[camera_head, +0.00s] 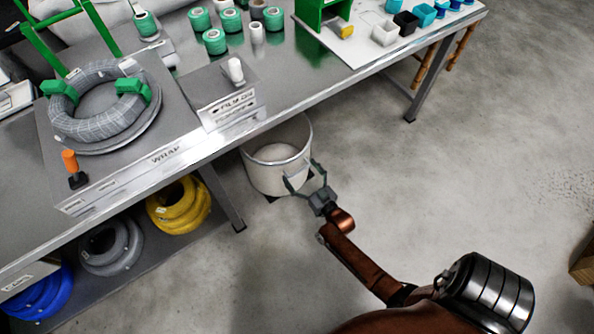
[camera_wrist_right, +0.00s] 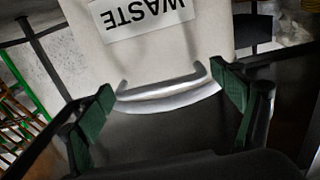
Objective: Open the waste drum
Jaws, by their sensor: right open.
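The waste drum (camera_head: 262,175) is a white round drum on the floor, partly under the front edge of the workbench. In the head view its top shows a pale round surface inside a rim; I cannot tell whether that is a lid or the inside. In the right wrist view the drum's wall (camera_wrist_right: 165,50) carries an upside-down WASTE label and a silver curved handle (camera_wrist_right: 170,92). My right gripper (camera_head: 305,178) is open at the drum's right side. Its green-padded fingers (camera_wrist_right: 168,105) stand on either side of the handle, with nothing gripped. My left gripper is not in view.
The metal workbench (camera_head: 330,88) overhangs the drum, with a leg (camera_head: 222,195) left of it. A grey coil (camera_head: 100,100) and several green spools (camera_head: 214,41) sit on top. Yellow (camera_head: 180,207) and blue coils lie on the lower shelf.

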